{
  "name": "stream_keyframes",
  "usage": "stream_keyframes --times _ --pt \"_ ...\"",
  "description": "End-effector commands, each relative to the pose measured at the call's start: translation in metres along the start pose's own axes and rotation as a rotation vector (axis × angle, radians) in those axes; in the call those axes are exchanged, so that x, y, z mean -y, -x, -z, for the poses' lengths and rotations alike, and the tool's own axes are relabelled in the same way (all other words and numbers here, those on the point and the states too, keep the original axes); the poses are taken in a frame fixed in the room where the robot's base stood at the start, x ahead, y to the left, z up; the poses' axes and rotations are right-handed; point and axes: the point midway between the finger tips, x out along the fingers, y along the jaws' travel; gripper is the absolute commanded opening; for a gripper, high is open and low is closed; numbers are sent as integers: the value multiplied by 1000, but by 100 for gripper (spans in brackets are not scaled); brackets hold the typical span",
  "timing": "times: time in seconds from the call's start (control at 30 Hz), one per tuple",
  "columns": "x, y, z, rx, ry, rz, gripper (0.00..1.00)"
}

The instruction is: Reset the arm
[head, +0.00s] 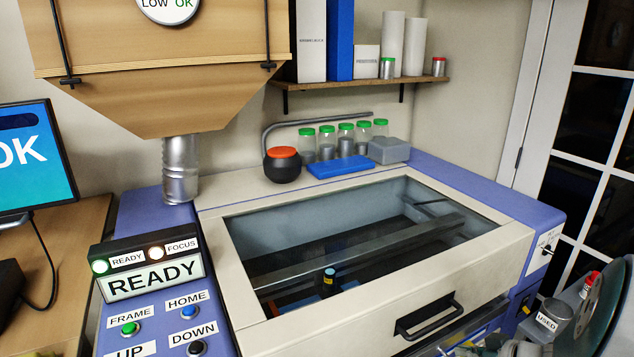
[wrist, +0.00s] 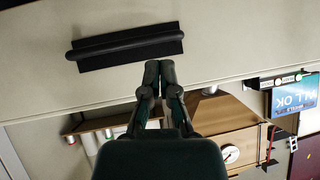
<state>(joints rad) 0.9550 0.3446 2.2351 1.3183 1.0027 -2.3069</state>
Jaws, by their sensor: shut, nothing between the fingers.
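My gripper (wrist: 160,66) shows in the wrist view with its two dark fingers together and nothing between them. The fingertips point toward a pale panel with a black bar handle (wrist: 125,46); they appear just below the handle in the picture, and I cannot tell the gap in depth. In the head view the machine's cream lid (head: 375,325) is down, with a glass window and a black handle (head: 428,315) at its front. I cannot make out my gripper in the head view.
A control panel with a READY display (head: 152,277) and buttons stands left of the lid. A wooden hopper (head: 160,95) with a metal spout (head: 180,170) hangs at the upper left. Jars (head: 327,143) and a blue tray (head: 357,167) stand behind the lid. A monitor (head: 38,160) is at far left.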

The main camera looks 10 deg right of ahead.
Motion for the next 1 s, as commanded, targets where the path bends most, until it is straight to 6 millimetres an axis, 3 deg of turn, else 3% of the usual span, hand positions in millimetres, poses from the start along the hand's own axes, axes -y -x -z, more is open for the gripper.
stream_keyframes --times 0.03,0.2,0.5,0.8,1.0 --pt "24 -4 18 40 4 46 0" --pt "96 -7 51 201 -43 141 0" --pt "194 14 74 468 -101 104 0" --pt "261 54 80 563 -136 -128 0" --pt "283 82 83 493 -173 -291 0"
